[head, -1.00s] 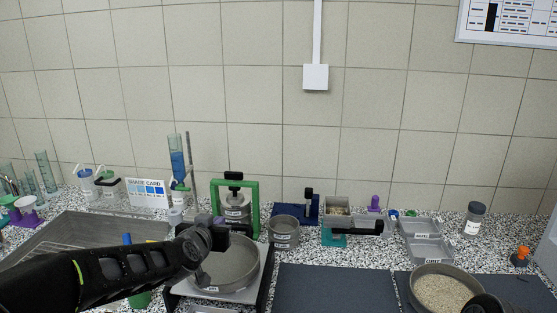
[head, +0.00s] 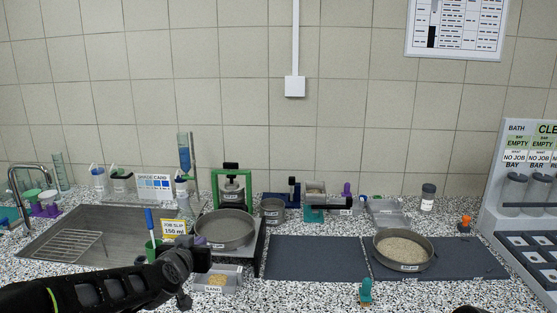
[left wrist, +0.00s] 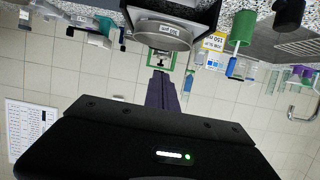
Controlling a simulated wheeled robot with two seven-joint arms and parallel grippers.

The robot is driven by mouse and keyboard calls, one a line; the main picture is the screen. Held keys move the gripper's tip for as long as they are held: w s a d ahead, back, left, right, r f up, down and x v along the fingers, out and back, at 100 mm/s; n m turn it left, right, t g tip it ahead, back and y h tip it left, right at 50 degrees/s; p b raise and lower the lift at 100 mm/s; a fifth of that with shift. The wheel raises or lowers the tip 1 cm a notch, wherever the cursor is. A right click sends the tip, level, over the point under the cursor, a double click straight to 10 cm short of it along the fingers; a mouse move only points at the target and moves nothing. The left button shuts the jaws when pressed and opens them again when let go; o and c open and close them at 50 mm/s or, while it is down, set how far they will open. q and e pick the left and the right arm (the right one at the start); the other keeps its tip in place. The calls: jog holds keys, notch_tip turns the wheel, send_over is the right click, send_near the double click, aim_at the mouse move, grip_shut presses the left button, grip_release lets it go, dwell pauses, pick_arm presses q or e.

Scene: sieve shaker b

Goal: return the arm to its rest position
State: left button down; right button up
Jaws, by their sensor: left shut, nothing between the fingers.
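My left arm comes in from the lower left in the head view. Its gripper (head: 201,242) is just in front of the sieve pan on the shaker and above the sand tray. In the left wrist view its purple fingers (left wrist: 162,92) are together with nothing between them. That view is upside down and shows the wall, with the bench along its top edge. No right gripper fingers show.
An empty grey sieve pan (head: 225,228) sits on the shaker. A sand tray (head: 216,283), a green cup (head: 152,250) and a job slip (head: 175,228) are close to my left gripper. A grain-filled pan (head: 404,250) rests on the dark mat (head: 318,258), whose left half is clear.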

pick_arm(q)
jog(key=s+d+f+g+h, duration=0.1)
jog(key=s+d+f+g, duration=0.3)
jog(key=f, duration=0.6)
jog(key=s+d+f+n, duration=0.1)
jog(key=s+d+f, duration=0.1)
jog(key=s+f, duration=0.55)
jog(key=s+d+f+g+h, duration=0.1)
jog(key=s+d+f+g, duration=0.15)
jog(key=f, duration=0.85)
jog(key=s+d+f+g, duration=0.1)
jog(key=s+f+g, duration=0.1)
jog(key=s+f, duration=0.4)
jog(key=s+d+f+n+g+h, duration=0.1)
jog(key=s+f+g, duration=0.1)
jog(key=s+f, duration=0.4)
jog(key=s+d+f+g, duration=0.1)
jog(key=s+f+g, duration=0.2)
jog(key=s, duration=1.1)
notch_tip(320, 180, down, 3)
jog(key=shift+s+r+n, duration=0.1)
jog(key=shift+s+n, duration=0.2)
jog(key=shift+d, duration=0.1)
